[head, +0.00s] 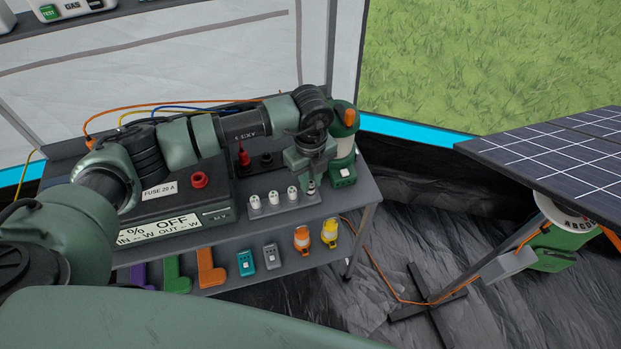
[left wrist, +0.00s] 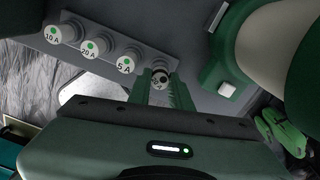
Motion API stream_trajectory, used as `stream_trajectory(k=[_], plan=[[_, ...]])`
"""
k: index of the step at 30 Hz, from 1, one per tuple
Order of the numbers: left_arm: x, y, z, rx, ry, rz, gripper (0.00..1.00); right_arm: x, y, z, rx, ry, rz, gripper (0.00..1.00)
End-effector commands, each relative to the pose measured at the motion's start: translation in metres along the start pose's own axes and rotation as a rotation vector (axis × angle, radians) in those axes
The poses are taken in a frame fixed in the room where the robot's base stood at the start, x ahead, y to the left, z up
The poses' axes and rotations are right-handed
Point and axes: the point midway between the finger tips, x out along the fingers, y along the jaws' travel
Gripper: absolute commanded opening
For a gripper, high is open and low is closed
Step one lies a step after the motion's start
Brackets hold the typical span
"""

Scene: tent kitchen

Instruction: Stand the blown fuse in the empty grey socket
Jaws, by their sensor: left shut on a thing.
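The blown fuse (left wrist: 160,76), pale with a dark mark on top, is between the fingertips of my left gripper (left wrist: 162,88) in the left wrist view. In the head view my left gripper (head: 311,184) points down at the right end of a light grey socket block (head: 285,208). Three white fuses with green dots, marked 10 A (left wrist: 54,35), 20 A (left wrist: 90,48) and 5 A (left wrist: 126,63), stand in that block. The held fuse is in line with them at the end position. The fingers hide its lower part, so I cannot tell how deep it sits.
A black power box (head: 175,205) with a "FUSE 20 A" label and red ring (head: 200,180) stands left of the block. A green and cream lantern-like object (head: 343,165) stands close right of my gripper. The lower shelf (head: 225,275) holds several coloured items.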

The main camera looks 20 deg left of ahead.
Motion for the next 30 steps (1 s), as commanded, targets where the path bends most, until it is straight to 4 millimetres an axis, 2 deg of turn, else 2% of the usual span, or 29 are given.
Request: stream_trajectory(k=[8,9,12,22,26,30], plan=[[0.007,0.000,0.000,0.000,0.000,0.000,0.00,0.005,0.001,0.001,-0.001,0.000,0.001,0.36],[0.007,0.000,0.000,0.000,0.000,0.000,0.23,0.005,0.001,0.001,-0.001,0.000,0.001,0.36],[0.006,0.000,0.000,0.000,0.000,0.000,0.45,0.004,0.001,0.001,-0.001,0.000,0.001,0.36],[0.002,0.000,0.000,0.001,0.000,-0.001,0.45,0.005,0.002,0.001,-0.002,-0.001,0.002,0.36],[-0.013,-0.001,0.000,0.001,-0.001,-0.003,0.45,0.008,0.002,0.001,-0.002,0.000,0.002,0.36],[-0.038,-0.001,0.001,0.001,-0.002,-0.004,0.45,0.012,0.002,0.002,-0.002,0.000,0.002,0.36]])
